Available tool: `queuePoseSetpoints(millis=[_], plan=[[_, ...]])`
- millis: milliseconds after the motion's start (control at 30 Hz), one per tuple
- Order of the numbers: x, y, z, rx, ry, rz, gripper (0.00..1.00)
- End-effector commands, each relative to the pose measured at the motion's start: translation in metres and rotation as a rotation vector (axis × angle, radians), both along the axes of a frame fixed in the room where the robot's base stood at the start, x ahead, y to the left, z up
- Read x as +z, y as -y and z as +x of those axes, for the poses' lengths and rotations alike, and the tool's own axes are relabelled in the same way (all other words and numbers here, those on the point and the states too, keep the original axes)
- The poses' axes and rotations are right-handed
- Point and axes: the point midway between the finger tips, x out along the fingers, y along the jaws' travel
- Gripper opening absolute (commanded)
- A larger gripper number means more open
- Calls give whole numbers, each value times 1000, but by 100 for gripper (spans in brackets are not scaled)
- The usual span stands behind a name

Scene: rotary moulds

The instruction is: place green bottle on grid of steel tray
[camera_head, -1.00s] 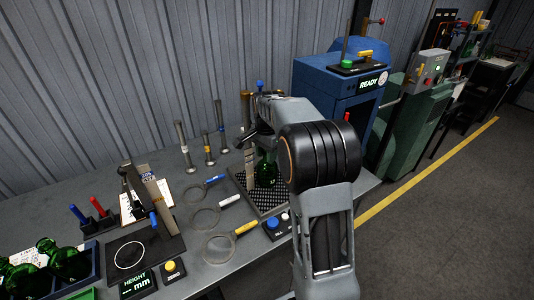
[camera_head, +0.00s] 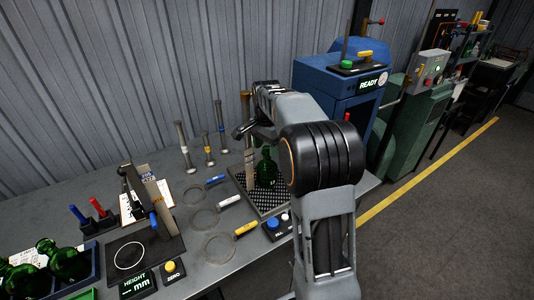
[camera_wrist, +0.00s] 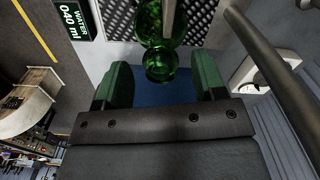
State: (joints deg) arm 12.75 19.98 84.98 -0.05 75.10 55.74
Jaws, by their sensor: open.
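The green bottle (camera_head: 266,172) stands upright on the dark grid of the steel tray (camera_head: 270,204), beside a pale upright post. In the wrist view, the bottle (camera_wrist: 160,24) is seen from above with its round mouth towards my gripper, and a grey rod covers part of it. The tray's grid (camera_wrist: 204,20) shows around it. My gripper (camera_wrist: 161,82) is open, its two green pads apart on either side of the bottle's mouth, with gaps to both. In the head view, my arm hides most of the gripper above the bottle.
A button box (camera_head: 277,225) stands at the tray's front edge. Ring gauges with handles (camera_head: 219,247) lie left of the tray, and slim upright gauges (camera_head: 185,150) stand behind them. A blue machine (camera_head: 335,105) is at the back right. More green bottles (camera_head: 68,262) lie at front left.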

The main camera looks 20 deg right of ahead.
Motion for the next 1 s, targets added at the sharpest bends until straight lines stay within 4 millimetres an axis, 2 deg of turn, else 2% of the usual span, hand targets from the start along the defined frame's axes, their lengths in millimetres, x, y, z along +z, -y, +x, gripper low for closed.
queuePoseSetpoints(millis=[100, 300, 533, 633, 733, 800, 1000], plan=[[25, 0, 1, 0, 4, -1, 64], [61, 0, 1, 0, 4, -1, 64], [84, -1, 0, 7, 4, -1, 64], [91, -9, -10, 63, 21, -5, 64], [95, -26, -33, 195, 61, -18, 64], [93, -40, -56, 324, 98, -34, 64], [67, -77, -129, 712, 208, -100, 64]])
